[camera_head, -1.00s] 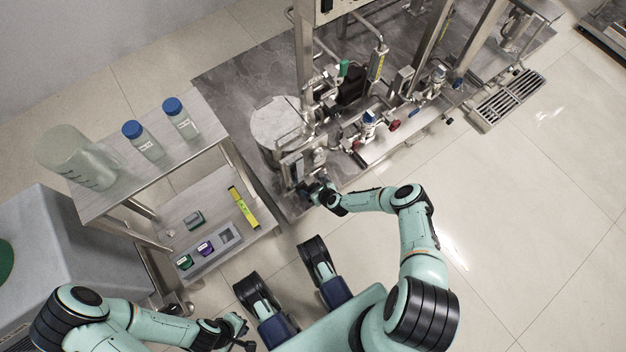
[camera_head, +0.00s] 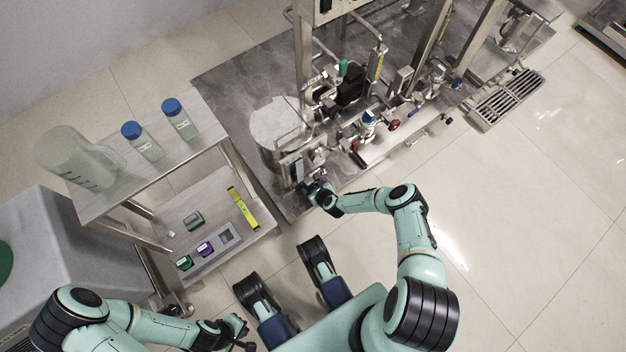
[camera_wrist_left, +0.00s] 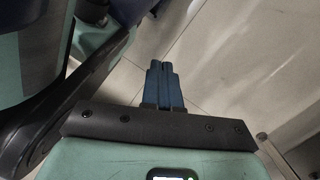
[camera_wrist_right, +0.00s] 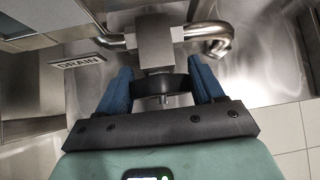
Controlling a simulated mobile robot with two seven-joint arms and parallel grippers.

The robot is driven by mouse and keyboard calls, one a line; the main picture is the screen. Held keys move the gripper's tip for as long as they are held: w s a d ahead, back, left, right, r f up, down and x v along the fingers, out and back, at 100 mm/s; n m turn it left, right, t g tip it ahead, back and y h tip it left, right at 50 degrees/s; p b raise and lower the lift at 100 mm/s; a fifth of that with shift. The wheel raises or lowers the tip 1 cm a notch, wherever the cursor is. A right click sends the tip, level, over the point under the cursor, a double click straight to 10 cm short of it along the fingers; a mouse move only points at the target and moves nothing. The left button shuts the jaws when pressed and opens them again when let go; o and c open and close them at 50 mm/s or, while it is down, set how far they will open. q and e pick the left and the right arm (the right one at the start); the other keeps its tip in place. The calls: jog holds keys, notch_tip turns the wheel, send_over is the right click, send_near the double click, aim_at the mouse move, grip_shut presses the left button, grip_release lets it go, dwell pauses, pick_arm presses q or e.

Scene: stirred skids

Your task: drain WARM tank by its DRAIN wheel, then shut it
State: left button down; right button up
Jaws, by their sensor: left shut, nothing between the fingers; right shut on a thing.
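In the right wrist view a plate reading DRAIN (camera_wrist_right: 76,63) stands left of a metal valve body (camera_wrist_right: 155,40) on a pipe. A dark round wheel (camera_wrist_right: 158,92), the DRAIN wheel, sits in front of that body. My right gripper (camera_wrist_right: 160,80) is shut on the wheel, one blue finger on each side. In the head view my right gripper (camera_head: 312,190) is at the low front corner of the skid, by the round metal tank (camera_head: 277,122); the wheel is hidden there. My left gripper (camera_wrist_left: 164,72) is shut and empty over the floor; it also shows in the head view (camera_head: 243,330).
A steel cart (camera_head: 195,140) at the left bears a jug (camera_head: 75,155) and two blue-capped bottles (camera_head: 140,140). Its lower shelf holds a yellow level (camera_head: 243,207) and small items. Red-handled valves (camera_head: 394,125) are further right on the skid.

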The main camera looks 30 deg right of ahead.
jog(key=shift+a+n+h, duration=0.1)
jog(key=shift+n+h, duration=0.2)
jog(key=shift+h, duration=0.2)
jog(key=shift+a+n+h, duration=0.1)
jog(key=shift+n+h, duration=0.2)
jog(key=shift+h, duration=0.4)
jog(key=n+t+h, duration=0.1)
jog(key=n+h, duration=0.1)
jog(key=h, duration=0.1)
jog(key=shift+a+f, duration=0.1)
pick_arm(q)
jog(key=shift+s+f, duration=0.1)
jog(key=shift+s, duration=0.1)
pick_arm(e)
jog(key=shift+n+t+h, duration=0.6)
jog(key=shift+n+h, duration=0.3)
jog(key=shift+h, duration=0.5)
jog(key=o, duration=1)
jog(key=shift+c, duration=0.2)
